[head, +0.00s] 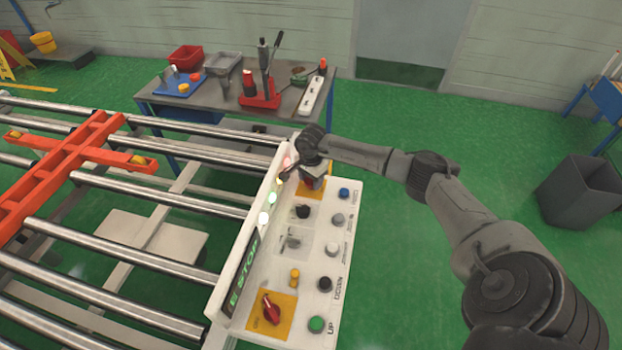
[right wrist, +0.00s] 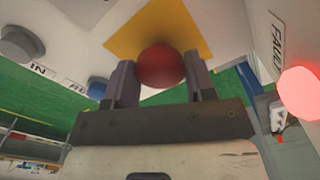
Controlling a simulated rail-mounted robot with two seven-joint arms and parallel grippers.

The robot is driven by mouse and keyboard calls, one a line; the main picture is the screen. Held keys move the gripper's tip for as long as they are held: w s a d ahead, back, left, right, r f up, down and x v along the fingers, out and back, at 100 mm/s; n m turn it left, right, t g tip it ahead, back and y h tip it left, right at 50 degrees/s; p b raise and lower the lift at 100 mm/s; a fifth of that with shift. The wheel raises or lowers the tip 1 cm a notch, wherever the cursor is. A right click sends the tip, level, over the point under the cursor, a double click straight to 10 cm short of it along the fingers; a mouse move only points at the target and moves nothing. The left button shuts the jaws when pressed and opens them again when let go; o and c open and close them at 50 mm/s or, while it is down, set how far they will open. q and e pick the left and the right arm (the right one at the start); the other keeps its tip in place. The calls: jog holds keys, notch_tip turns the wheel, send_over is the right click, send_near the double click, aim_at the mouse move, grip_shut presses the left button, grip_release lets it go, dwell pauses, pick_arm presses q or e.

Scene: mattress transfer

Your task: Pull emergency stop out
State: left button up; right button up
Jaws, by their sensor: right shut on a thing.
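The emergency stop is a red round button on a yellow square plate (head: 308,190) at the far end of the white control panel (head: 262,222). In the right wrist view the red button (right wrist: 161,66) sits between the two fingers of my right gripper (right wrist: 160,82), in front of the yellow plate. My right gripper (head: 313,166) is over the button in the head view and hides most of it. It is shut on the button, one finger on each side. My left gripper is not in view.
The panel carries several knobs, including a red rotary switch (head: 271,308) and a green button (head: 317,324). A lit red lamp (right wrist: 302,92) is close beside my right gripper.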

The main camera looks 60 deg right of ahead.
jog(key=shift+c, duration=1.1)
jog(key=shift+r, duration=0.85)
jog(key=shift+w+r, duration=0.1)
jog(key=shift+r, duration=0.05)
jog(key=o, duration=1.3)
jog(key=shift+r, duration=0.35)
notch_tip(320, 180, up, 13)
